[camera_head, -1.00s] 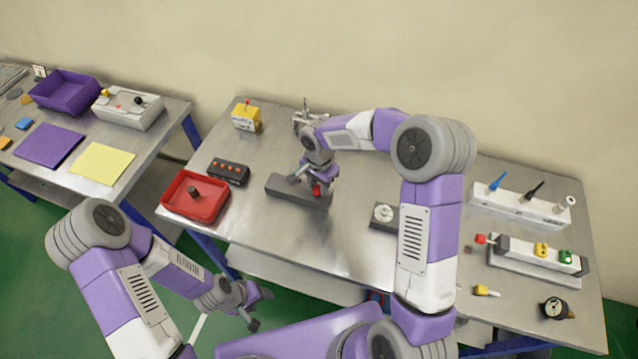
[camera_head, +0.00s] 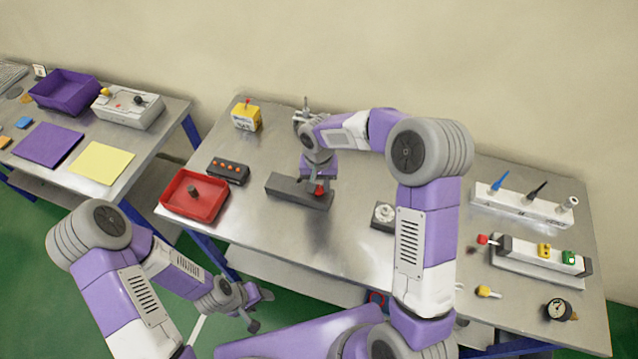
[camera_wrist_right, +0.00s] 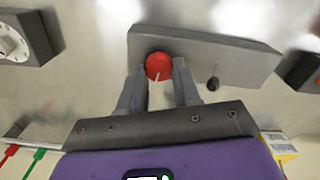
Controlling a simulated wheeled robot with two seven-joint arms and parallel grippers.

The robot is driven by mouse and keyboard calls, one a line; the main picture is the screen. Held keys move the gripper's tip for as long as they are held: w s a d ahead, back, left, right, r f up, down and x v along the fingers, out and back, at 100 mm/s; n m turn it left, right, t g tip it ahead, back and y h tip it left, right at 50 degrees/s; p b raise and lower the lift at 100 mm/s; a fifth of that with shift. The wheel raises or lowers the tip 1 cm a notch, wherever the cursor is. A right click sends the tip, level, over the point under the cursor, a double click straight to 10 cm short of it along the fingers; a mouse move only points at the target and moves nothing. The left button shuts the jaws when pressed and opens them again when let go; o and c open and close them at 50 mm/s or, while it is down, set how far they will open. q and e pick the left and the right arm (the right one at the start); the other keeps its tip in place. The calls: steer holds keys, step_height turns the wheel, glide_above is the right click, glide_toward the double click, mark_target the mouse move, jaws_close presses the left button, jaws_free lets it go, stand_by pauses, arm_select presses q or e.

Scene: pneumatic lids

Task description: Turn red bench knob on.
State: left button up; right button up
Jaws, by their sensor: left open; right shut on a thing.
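The round red knob (camera_wrist_right: 159,66) with a white pointer mark sits on the long grey block (camera_wrist_right: 225,62) on the bench. In the head view the red knob (camera_head: 319,191) is at the block's right end, partly covered by my gripper. My right gripper (camera_wrist_right: 160,72) points down with its two fingers on either side of the knob, shut on it. It also shows in the head view (camera_head: 317,186). A small black lever (camera_wrist_right: 213,82) stands farther along the block. My left gripper (camera_head: 260,309) is open and empty, low in front of the bench.
A red tray (camera_head: 217,212) and a black box with orange buttons (camera_head: 228,170) are left of the block. A grey box with a white dial (camera_head: 384,216) is to its right. Valve blocks (camera_head: 525,207) and a gauge (camera_head: 558,309) stand at the bench's right side.

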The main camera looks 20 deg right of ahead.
steer(key=n, duration=0.5)
steer(key=shift+a+n, duration=0.1)
steer(key=shift+n, duration=0.2)
steer(key=n, duration=0.4)
steer(key=shift+a+n+p, duration=0.1)
steer(key=shift+n+p, duration=0.25)
steer(key=shift+n, duration=0.35)
steer(key=o, duration=1.1)
steer(key=shift+c, duration=0.2)
steer(key=shift+r, duration=0.1)
step_height(320, 180, up, 8)
steer(key=shift+f+p, duration=0.25)
steer(key=shift+p, duration=0.05)
